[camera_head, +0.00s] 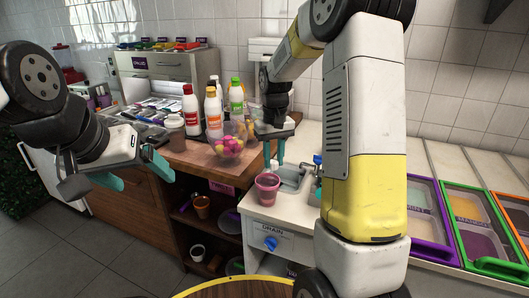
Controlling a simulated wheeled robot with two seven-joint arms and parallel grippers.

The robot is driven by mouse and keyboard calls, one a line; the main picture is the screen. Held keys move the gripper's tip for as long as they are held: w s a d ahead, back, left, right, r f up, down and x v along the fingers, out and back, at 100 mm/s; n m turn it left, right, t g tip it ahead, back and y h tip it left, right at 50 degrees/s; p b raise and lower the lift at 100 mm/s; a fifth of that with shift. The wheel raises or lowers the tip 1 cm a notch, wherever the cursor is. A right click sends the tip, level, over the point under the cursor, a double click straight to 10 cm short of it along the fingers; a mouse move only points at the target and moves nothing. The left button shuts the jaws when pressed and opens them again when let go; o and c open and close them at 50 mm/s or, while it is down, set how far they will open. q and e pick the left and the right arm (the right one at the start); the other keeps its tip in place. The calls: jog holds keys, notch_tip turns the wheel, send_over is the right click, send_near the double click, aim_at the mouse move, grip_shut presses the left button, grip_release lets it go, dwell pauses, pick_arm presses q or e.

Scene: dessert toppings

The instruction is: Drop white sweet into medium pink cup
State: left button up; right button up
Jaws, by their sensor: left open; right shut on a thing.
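The pink cup (267,189) stands upright on the front of the white counter, beside the small sink. My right gripper (274,164) is above the cup with its teal fingers pointing down. A clear bowl (228,148) of pink and yellow sweets stands on the wooden counter, left of my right gripper. My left gripper (132,174) is open and empty at the left, in front of the wooden cabinet and away from the cup.
White bottles (191,112) and a brown cup (175,133) stand near the bowl. The sink (290,178) and its tap lie right of the pink cup. Purple (430,228), green (486,240) and orange (516,212) framed bins stand at the right. My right arm hides part of the counter.

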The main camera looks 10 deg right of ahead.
aim_at(273, 161)
jog(key=o, duration=1)
jog(key=shift+o, duration=0.2)
jog(key=shift+r, duration=0.1)
notch_tip(273, 161, up, 7)
jog(key=shift+r, duration=0.3)
